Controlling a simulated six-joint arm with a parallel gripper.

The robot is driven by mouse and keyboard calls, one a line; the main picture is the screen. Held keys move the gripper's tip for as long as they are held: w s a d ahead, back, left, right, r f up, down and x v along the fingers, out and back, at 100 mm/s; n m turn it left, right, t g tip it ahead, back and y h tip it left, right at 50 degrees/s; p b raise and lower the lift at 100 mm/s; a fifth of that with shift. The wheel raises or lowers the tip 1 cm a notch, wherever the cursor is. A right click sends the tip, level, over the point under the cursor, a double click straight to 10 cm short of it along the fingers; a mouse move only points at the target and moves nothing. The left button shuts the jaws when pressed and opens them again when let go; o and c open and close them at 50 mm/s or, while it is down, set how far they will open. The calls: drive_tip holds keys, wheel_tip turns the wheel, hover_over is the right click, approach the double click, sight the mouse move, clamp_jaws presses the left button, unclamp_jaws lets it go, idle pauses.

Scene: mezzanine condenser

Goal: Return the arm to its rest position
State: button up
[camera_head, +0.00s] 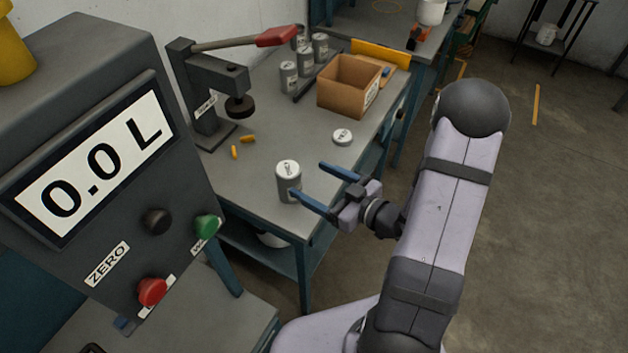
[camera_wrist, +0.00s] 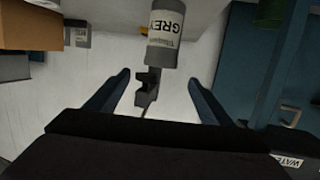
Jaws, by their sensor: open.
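My gripper (camera_head: 318,187) is open, with its two blue fingers spread apart at the near right corner of the grey bench. A grey can with a white label (camera_head: 288,182) stands upright on the bench, just beyond the left finger. In the head view that finger's tip overlaps the can's edge; I cannot tell if they touch. In the wrist view my open gripper (camera_wrist: 158,92) has nothing between its fingers, and the can (camera_wrist: 165,35), labelled GREY, is ahead of them.
A lever press (camera_head: 208,95) with a red handle stands on the bench (camera_head: 255,190). A cardboard box (camera_head: 350,88), several cans and a round lid (camera_head: 342,137) lie farther back. A console (camera_head: 95,140) reading 0.0 L fills the left.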

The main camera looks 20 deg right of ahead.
idle(0.4)
drive_tip(key=d+f+g+h, duration=0.1)
drive_tip(key=w+d+f+h, duration=0.1)
drive_tip(key=h, duration=0.1)
drive_tip(key=w+d+f+g+h, duration=0.1)
drive_tip(key=f, duration=0.1)
drive_tip(key=shift+d+g+h, duration=0.2)
drive_tip(key=shift+g+h, duration=0.1)
drive_tip(key=s+d+m+g+h, duration=0.3)
drive_tip(key=s+d+g+h, duration=0.1)
drive_tip(key=h, duration=0.1)
drive_tip(key=s+a+r+m+g, duration=0.2)
drive_tip(key=s+a+g, duration=0.1)
drive_tip(key=s, duration=0.4)
drive_tip(key=s+a+r+m+g, duration=0.1)
drive_tip(key=s+a+r+g, duration=0.1)
drive_tip(key=s, duration=0.6)
drive_tip(key=a+g, duration=0.1)
drive_tip(key=a, duration=0.1)
drive_tip(key=shift+s+a+m+y, duration=0.25)
drive_tip(key=shift+a+m+y, duration=0.05)
drive_tip(key=shift+m+y, duration=0.1)
